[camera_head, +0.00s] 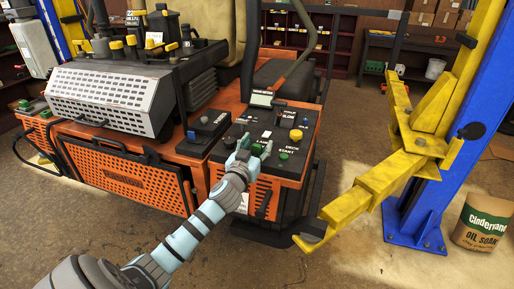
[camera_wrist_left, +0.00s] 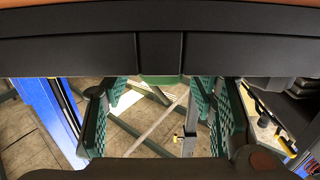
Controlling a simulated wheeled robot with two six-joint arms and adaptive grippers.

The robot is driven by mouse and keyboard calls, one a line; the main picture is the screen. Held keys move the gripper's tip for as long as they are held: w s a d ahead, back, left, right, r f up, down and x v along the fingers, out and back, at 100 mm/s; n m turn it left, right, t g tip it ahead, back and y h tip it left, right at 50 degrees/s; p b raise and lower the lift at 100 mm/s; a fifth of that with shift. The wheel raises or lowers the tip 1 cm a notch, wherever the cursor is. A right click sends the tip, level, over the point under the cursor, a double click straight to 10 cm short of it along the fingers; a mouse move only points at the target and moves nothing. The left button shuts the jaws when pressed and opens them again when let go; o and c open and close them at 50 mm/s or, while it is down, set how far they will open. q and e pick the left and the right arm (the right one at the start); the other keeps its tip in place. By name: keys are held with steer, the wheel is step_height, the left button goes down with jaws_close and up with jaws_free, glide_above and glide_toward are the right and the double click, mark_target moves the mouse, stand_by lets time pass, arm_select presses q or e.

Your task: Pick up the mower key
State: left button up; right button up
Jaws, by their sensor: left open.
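I cannot make out the mower key for certain in either view. The mower's black control panel (camera_head: 262,128) carries several small knobs and labels. My left gripper (camera_head: 252,146) is over the front left of this panel, with its fingers apart. In the left wrist view the two green gridded fingers (camera_wrist_left: 160,118) stand wide apart. A green piece (camera_wrist_left: 165,79) shows between them under a black edge; I cannot tell what it is. Nothing is visibly held. My right gripper is not in view.
A yellow knob (camera_head: 296,134) and a green button (camera_head: 283,155) are close to the fingers. A black box (camera_head: 208,124) sits left of the panel. A yellow lift arm (camera_head: 372,190) and blue post (camera_head: 425,200) stand to the right. Floor (camera_head: 130,225) is clear in front.

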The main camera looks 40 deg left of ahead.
arm_select(q)
steer(key=shift+w+a+f, duration=0.1)
steer(key=shift+w+f, duration=0.05)
steer(key=c, duration=1)
steer(key=shift+c, duration=0.2)
